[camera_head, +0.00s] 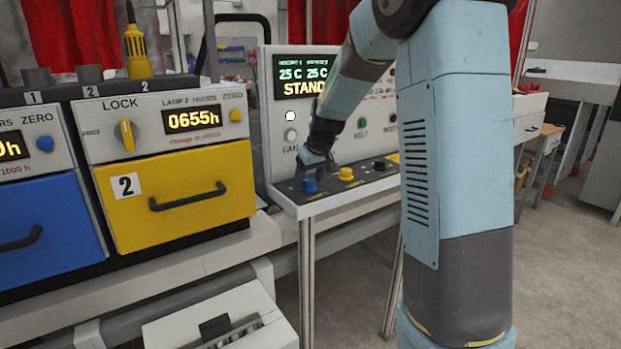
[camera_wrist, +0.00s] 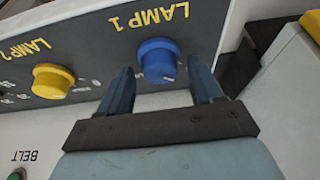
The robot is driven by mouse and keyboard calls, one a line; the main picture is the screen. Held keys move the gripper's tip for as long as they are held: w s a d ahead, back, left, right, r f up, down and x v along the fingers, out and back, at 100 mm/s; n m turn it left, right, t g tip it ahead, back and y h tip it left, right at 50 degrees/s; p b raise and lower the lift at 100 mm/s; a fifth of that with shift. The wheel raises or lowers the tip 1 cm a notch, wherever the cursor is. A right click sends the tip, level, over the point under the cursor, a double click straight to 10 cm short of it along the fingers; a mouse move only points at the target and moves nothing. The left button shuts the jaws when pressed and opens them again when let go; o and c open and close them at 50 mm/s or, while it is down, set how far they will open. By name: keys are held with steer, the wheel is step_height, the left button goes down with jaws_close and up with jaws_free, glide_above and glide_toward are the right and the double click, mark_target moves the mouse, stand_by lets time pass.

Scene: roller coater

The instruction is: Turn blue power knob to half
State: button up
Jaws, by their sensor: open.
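The blue knob (camera_wrist: 158,60) sits under the LAMP 1 label on the dark control strip. In the wrist view my gripper (camera_wrist: 165,78) is open, with one finger on each side of the blue knob. Gaps show between the fingers and the knob, and I cannot tell how far down the fingers reach. A pale mark shows on the knob near its lower edge. In the head view the blue knob (camera_head: 309,186) is at the left end of the strip, with my gripper (camera_head: 312,172) right over it and partly hiding it.
The yellow LAMP 2 knob (camera_wrist: 53,81) is beside the blue one, and a black knob (camera_head: 379,165) is farther along. A yellow drawer (camera_head: 180,195) and a blue drawer (camera_head: 45,235) are at the left.

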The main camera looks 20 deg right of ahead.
steer(key=shift+c, duration=0.2)
steer(key=c, duration=1)
steer(key=shift+m, duration=0.4)
steer(key=m+h, duration=0.1)
steer(key=m, duration=0.2)
steer(key=shift+a+h, duration=0.15)
steer(key=shift+h, duration=0.15)
steer(key=shift+a+m+h, duration=0.1)
steer(key=shift+m+h, duration=0.8)
steer(key=shift+m, duration=1.5)
steer(key=o, duration=1)
